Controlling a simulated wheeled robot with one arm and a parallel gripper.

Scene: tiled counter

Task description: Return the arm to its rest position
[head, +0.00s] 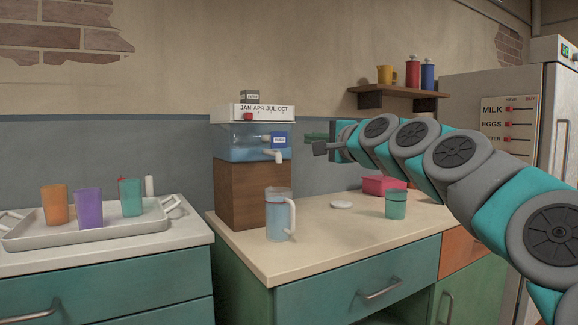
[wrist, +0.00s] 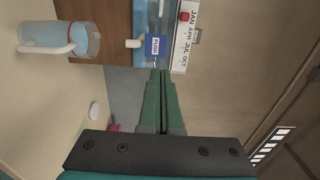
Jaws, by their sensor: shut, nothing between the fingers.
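My teal and grey arm reaches in from the right in the head view. My gripper (head: 312,142) is raised above the counter, close to the water dispenser (head: 248,145). In the wrist view my gripper's green fingers (wrist: 160,76) lie together with nothing between them. They point toward the dispenser's blue label (wrist: 155,46); I cannot tell the exact gap.
A pitcher of water (head: 279,215), a teal cup (head: 396,205), a white disc (head: 341,205) and a pink container (head: 383,185) stand on the counter below my arm. A wall shelf (head: 398,92) with bottles is behind it. A fridge (head: 505,95) stands at right.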

